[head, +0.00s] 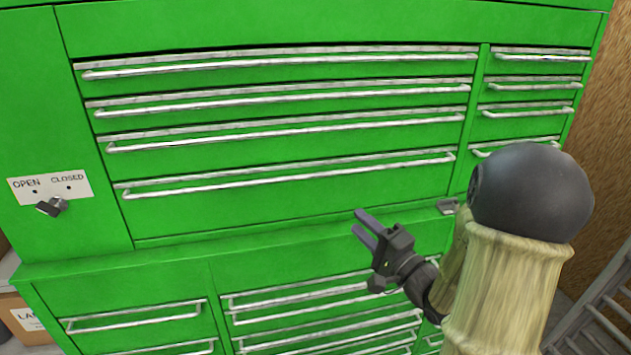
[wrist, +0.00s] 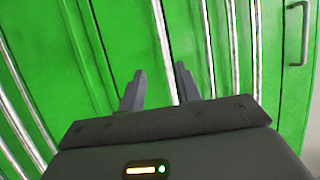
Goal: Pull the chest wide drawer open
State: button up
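The green chest (head: 85,130) fills the head view. Its upper part has a stack of several wide drawers, the lowest being this wide drawer (head: 290,208), with a long silver bar handle (head: 290,174). All of these wide drawers look shut. My gripper (head: 360,222) is in front of the chest, below and apart from the lowest wide handle, near the ledge between upper and lower parts. Its fingers are apart and empty. In the wrist view my gripper (wrist: 158,80) faces the drawer fronts, and a silver bar (wrist: 160,45) passes beyond the gap between the fingers.
Narrow drawers (head: 530,80) stand at the right, and more drawers (head: 320,300) fill the lower part. A switch (head: 50,206) sits under an OPEN/CLOSED label (head: 50,187). A ladder (head: 600,310) is at the lower right, a box (head: 15,315) at the lower left.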

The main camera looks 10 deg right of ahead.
jog(key=p+x, duration=0.5)
jog(key=x, duration=1.2)
jog(key=shift+p, duration=0.4)
jog(key=shift+s, duration=0.1)
grip_shut()
